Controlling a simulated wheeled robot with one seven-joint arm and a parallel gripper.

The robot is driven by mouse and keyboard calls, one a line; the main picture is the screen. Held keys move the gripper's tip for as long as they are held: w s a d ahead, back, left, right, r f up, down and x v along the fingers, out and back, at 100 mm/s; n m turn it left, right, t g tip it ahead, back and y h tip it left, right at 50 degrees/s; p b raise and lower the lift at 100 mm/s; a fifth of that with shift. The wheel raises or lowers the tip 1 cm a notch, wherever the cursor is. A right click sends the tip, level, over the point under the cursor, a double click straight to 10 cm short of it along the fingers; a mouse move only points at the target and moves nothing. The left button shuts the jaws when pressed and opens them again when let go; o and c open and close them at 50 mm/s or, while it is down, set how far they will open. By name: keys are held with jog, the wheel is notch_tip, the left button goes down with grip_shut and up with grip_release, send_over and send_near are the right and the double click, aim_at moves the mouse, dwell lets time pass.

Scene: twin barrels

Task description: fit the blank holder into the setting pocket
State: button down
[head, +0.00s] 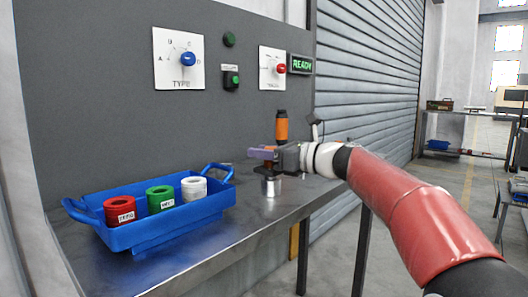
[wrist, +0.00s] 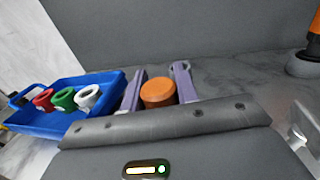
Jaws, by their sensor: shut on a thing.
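My gripper (head: 262,154) is above the metal bench, its two purple fingers shut on an orange-brown round piece, taken to be the blank holder. In the wrist view this blank holder (wrist: 158,92) shows its round top between the fingers. In the head view its darker lower part (head: 268,169) hangs below the fingers, directly over a short silver cylinder (head: 270,187) on the bench. I cannot tell whether the two touch. No setting pocket is clearly identifiable; the silver cylinder may be it, with its top hidden.
A blue tray (head: 150,232) at left holds red (head: 119,210), green (head: 160,198) and white (head: 194,188) rings. An orange, black-topped cylinder (head: 281,128) rises behind my gripper. The wall panel has a TYPE dial (head: 187,59), a red-knobbed dial (head: 280,68) and a READY sign (head: 301,64).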

jog(key=shift+f+b, duration=0.4)
jog(key=shift+f, duration=0.25)
jog(key=c, duration=1)
grip_release()
jog(key=shift+o, duration=0.2)
jog(key=v, duration=0.8)
